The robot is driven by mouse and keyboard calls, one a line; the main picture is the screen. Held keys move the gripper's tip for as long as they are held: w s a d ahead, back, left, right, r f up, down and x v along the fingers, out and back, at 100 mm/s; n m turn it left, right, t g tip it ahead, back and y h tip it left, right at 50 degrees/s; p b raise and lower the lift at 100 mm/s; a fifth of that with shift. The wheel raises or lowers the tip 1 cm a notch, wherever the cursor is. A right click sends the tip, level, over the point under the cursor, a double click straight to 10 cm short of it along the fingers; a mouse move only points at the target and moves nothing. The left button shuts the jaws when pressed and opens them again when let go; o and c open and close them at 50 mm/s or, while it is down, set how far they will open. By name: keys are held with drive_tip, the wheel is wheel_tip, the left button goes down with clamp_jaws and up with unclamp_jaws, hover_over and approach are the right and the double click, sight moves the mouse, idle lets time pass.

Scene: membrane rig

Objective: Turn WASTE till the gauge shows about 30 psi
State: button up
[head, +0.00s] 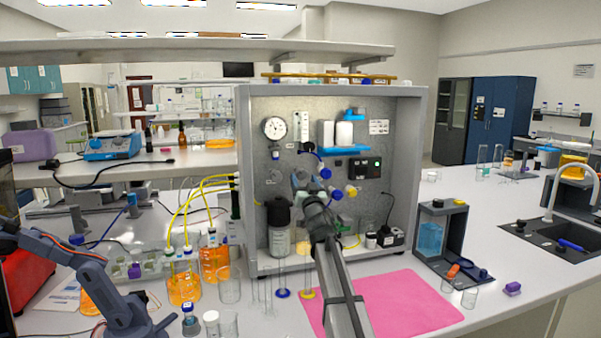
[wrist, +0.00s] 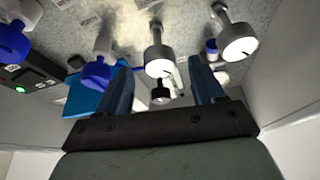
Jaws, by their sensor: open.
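The round white gauge (head: 274,128) is at the upper left of the grey rig panel; its needle is too small to read. My gripper (head: 304,181) is in front of the panel's lower middle, below the gauge and left of the blue valve handle (head: 325,172). In the wrist view my gripper (wrist: 162,88) has its two blue fingers apart. A round grey knob with a white face and dark pointer line (wrist: 159,66) appears between them, apparently not gripped. A second such knob (wrist: 238,44) is to its right. I cannot tell which control is WASTE; no such label is legible.
Blue-handled valves (wrist: 97,73) are close left of the fingers in the wrist view. A blue shelf with white cartridges (head: 345,149) and a black control box (head: 364,168) are on the panel. A dark-capped bottle (head: 279,228) stands below. The pink mat (head: 410,305) is largely clear.

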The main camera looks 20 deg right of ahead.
sight(300, 171)
drive_tip(key=x, duration=0.6)
drive_tip(key=shift+c, duration=0.4)
drive_tip(key=c, duration=0.9)
